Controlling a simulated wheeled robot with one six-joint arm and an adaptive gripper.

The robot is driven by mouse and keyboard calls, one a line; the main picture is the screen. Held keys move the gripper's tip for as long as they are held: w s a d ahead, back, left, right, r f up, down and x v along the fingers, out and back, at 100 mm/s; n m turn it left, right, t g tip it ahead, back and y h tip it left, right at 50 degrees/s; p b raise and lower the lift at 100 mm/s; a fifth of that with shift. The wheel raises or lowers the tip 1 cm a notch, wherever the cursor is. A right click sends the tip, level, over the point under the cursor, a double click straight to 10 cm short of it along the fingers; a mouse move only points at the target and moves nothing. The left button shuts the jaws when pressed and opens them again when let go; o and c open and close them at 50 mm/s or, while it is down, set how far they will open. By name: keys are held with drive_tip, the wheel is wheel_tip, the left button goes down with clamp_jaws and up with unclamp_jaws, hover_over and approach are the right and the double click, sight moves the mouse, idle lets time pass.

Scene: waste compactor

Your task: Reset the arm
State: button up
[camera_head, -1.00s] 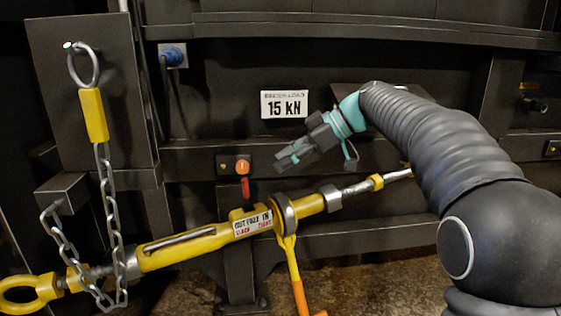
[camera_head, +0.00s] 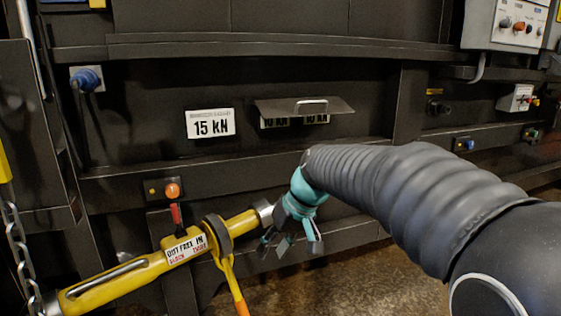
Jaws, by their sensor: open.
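My gripper (camera_head: 277,245) hangs at the end of my arm, right of centre-left in the head view, with its fingers apart and pointing down. Nothing shows between them. A teal wrist part (camera_head: 305,195) joins it to the ribbed dark arm. The gripper appears just right of the yellow turnbuckle (camera_head: 118,279) and overlaps its right end in the picture. I cannot tell whether they touch.
An orange-handled ratchet lever (camera_head: 232,284) hangs from the turnbuckle. A control box (camera_head: 510,25) is upper right. A chain (camera_head: 20,250) hangs left.

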drive_tip(key=s+d+m+t+h+p, duration=0.2)
drive_tip(key=s+d, duration=0.6)
drive_tip(key=s, duration=0.3)
drive_tip(key=s+d+r+m+t+h+p, duration=0.1)
drive_tip(key=s+d+m+t+h+p, duration=0.1)
drive_tip(key=s+d, duration=0.7)
drive_tip(key=shift+s+r+m+h+p, duration=0.35)
drive_tip(key=shift+s+m, duration=0.25)
drive_tip(key=shift+s, duration=0.85)
drive_tip(key=shift+d, duration=0.1)
